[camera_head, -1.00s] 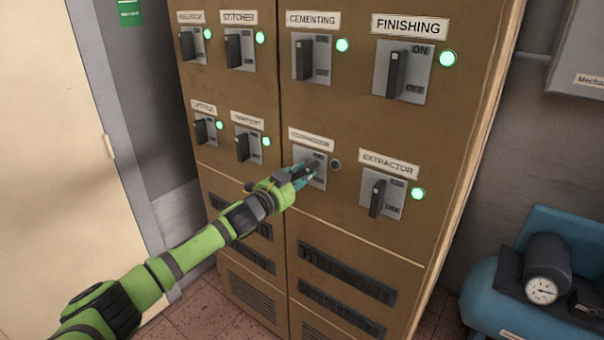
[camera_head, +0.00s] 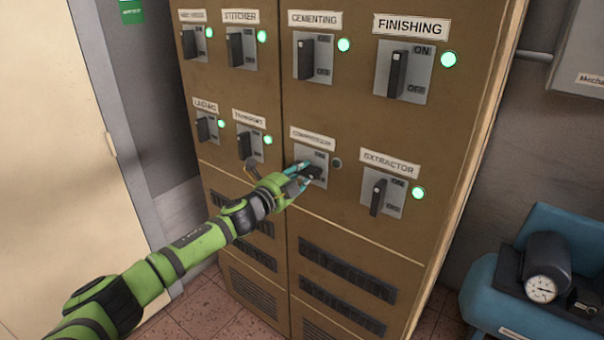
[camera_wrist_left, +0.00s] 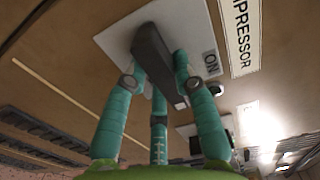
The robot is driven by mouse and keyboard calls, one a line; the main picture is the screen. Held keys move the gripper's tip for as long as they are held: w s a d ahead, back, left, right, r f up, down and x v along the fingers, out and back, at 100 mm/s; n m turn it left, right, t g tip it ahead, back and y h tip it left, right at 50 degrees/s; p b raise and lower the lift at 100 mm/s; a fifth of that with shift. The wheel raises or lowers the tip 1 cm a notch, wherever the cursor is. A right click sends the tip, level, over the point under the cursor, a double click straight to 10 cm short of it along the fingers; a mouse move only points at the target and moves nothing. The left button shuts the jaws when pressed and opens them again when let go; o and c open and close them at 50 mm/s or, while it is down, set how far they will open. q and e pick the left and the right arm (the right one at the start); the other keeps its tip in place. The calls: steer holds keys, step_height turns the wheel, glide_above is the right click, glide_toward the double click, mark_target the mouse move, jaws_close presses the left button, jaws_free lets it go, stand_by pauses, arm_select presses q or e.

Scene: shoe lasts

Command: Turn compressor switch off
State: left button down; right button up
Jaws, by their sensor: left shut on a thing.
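The compressor switch (camera_head: 318,156) is a grey plate with a dark handle, in the lower row of the brown cabinet, under a label that is hard to read in the head view. Its round lamp (camera_head: 337,163) is dark. My left gripper (camera_head: 303,174) is at this switch, shut on the handle, and covers part of it. In the left wrist view its teal fingers (camera_wrist_left: 157,80) are around the dark handle (camera_wrist_left: 152,42). The "ON" mark and the label (camera_wrist_left: 241,35) ending in "MPRESSOR" show beside it. My right gripper is not in view.
Neighbouring switches, such as extractor (camera_head: 383,193), transport (camera_head: 249,143) and cementing (camera_head: 312,57), have green lit lamps. A blue tank with a gauge (camera_head: 541,288) stands at the lower right. A pale door (camera_head: 50,130) is at the left.

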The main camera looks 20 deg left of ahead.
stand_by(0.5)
arm_select(q)
steer(key=c, duration=1)
jaws_free()
steer(key=shift+s+a, duration=0.1)
steer(key=v, duration=1.1)
steer(key=shift+s, duration=0.4)
